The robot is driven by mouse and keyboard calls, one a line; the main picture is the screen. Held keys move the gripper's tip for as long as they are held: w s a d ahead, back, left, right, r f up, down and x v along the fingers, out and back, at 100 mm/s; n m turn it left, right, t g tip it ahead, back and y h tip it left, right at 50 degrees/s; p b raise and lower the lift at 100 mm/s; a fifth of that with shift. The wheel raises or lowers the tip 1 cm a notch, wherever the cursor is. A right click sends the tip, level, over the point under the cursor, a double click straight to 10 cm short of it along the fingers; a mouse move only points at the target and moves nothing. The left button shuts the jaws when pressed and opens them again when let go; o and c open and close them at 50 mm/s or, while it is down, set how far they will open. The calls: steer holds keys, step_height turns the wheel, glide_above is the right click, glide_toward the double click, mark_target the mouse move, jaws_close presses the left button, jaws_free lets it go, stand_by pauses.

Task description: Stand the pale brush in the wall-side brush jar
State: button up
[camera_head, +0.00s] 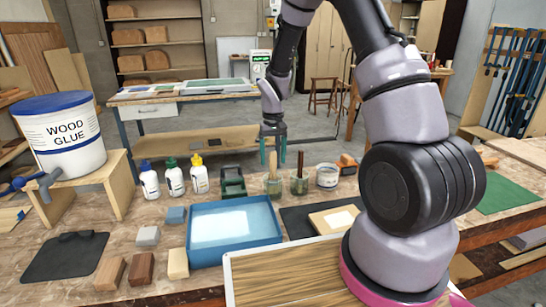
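Two small glass jars stand side by side on the bench. A pale brush (272,164) rises upright at the left jar (273,187), with its lower end apparently inside it. A dark-handled brush (300,162) stands in the right jar (299,187). My gripper (273,161) points down above the left jar, its two teal fingers apart on either side of the pale brush's upper end. Gaps show between the fingers and the brush. I cannot tell the depth between them, or which jar is the wall-side one.
A pale tin (327,177) stands right of the jars, a dark green holder (232,181) left of them. Several glue bottles (174,178) stand farther left. A blue tray (235,257) lies in front. My arm covers the bench's right part.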

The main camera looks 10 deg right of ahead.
step_height(320, 180, up, 11)
steer(key=shift+f, duration=0.1)
stand_by(0.6)
stand_by(0.6)
